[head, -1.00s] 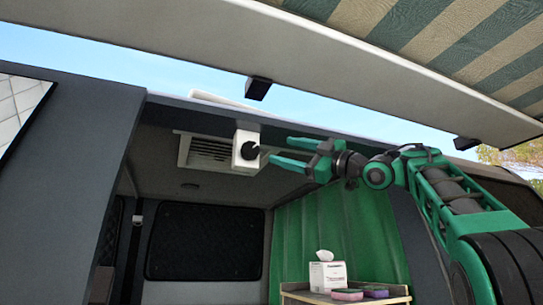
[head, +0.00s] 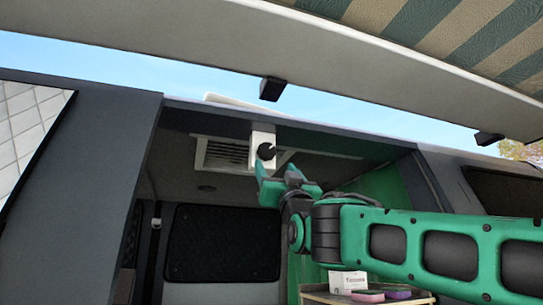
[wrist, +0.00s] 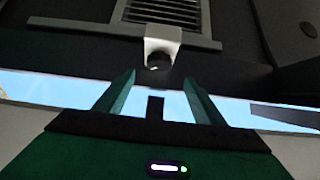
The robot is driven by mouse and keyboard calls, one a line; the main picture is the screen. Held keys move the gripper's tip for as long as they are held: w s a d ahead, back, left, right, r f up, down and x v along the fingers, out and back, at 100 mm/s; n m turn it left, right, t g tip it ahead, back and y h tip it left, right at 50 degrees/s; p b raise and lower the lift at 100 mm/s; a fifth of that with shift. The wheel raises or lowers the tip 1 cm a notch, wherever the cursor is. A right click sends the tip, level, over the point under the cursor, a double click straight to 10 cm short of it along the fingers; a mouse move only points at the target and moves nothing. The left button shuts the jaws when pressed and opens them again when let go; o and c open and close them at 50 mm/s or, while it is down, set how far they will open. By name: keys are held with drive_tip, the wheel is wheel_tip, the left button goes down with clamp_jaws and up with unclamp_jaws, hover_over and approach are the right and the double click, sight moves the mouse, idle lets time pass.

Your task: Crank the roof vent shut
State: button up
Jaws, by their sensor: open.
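The roof vent (head: 222,153) is a pale frame with dark slats in the van ceiling; it also shows in the wrist view (wrist: 165,12). A white crank housing (head: 262,135) hangs at its near side, with a dark round knob (head: 266,151) on it. A thin white panel (head: 232,102), perhaps the vent lid, stands tilted above the roof edge. My gripper (wrist: 159,79) is open, just below the knob. In the wrist view the knob (wrist: 158,61) lies just beyond the fingertips, centred between them. I cannot tell if either finger touches it.
The van's roof edge (head: 340,133) runs close above my gripper. A striped awning (head: 440,35) with a pale casing spans the upper right. A tissue box (head: 347,281) and sponges (head: 385,294) sit on a shelf below my arm. A green curtain hangs behind it.

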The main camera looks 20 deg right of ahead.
sight(268, 154)
drive_tip(key=x, duration=1)
drive_tip(key=shift+w+r, duration=0.2)
drive_tip(key=shift+w, duration=0.05)
